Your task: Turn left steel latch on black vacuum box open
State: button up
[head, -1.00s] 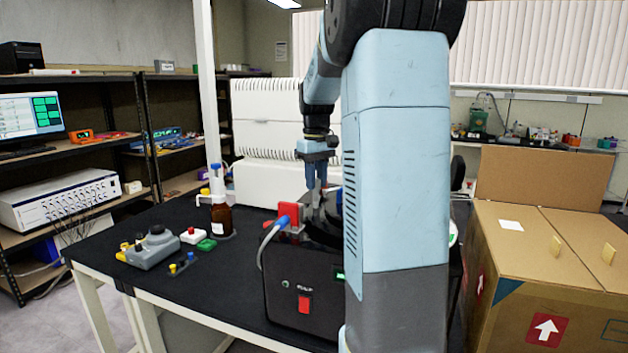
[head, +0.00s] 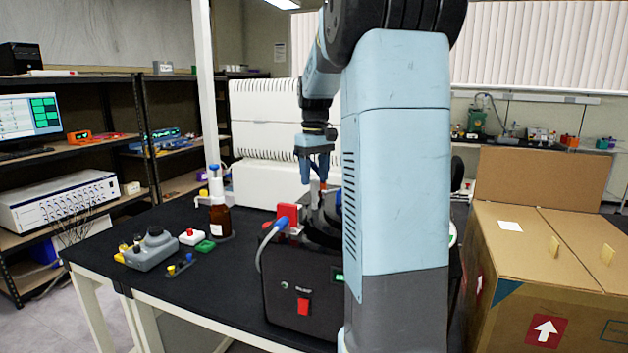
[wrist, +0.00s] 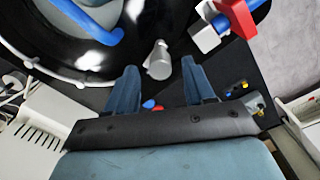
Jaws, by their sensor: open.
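The black vacuum box (head: 305,262) stands on the black table, left of my arm's column. In the wrist view its round lid (wrist: 70,72) fills the upper left. The steel latch (wrist: 158,60) is a short silver cylinder beside the lid rim. My gripper (head: 314,180) is open and empty above the box top, pointing down. In the wrist view its two blue fingers (wrist: 157,72) are apart, with the latch appearing between and just beyond their tips. I cannot tell the height gap to the latch. The box's right side is hidden by my arm in the head view.
A red block (head: 287,213) with a blue-ended hose sits at the box's left edge. A brown bottle (head: 220,220) and a grey device (head: 152,247) stand further left on the table. Cardboard boxes (head: 560,255) are at right. White housings (head: 265,120) stand behind.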

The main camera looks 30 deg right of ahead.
notch_tip(320, 180, up, 12)
dwell(0.4)
dwell(0.4)
